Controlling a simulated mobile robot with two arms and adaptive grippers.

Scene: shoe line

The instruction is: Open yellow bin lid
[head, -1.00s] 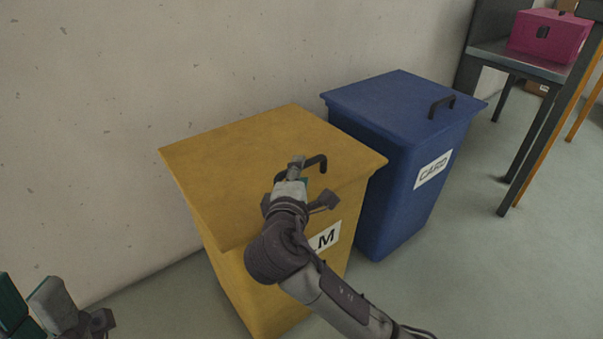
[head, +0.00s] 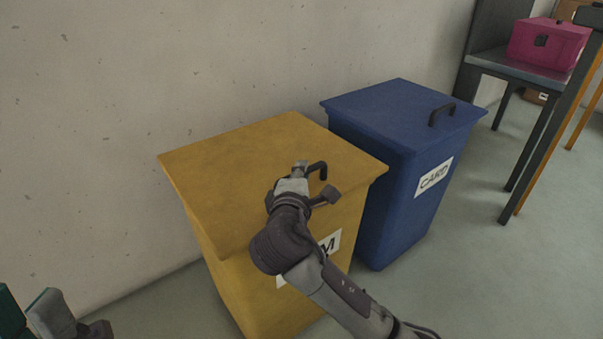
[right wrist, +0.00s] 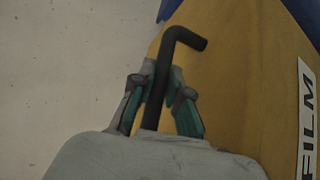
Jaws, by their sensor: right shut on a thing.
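The yellow bin (head: 235,285) stands against the wall with its lid (head: 240,165) flat and closed on top. A black bar handle (head: 320,170) sits near the lid's front edge. My right gripper (head: 299,172) is over the handle and covers its left part in the head view. In the right wrist view the handle (right wrist: 163,75) runs between the teal-padded fingers (right wrist: 160,98), which are shut on it. My left gripper (head: 28,315) shows only partly at the bottom left corner, with its fingers apart and away from the bin.
A blue bin (head: 395,190) marked CARD stands close at the right of the yellow bin. The wall (head: 150,80) is right behind both. A table (head: 515,68) with a pink box (head: 548,45) is at the far right. Floor (head: 470,240) is clear right of the blue bin.

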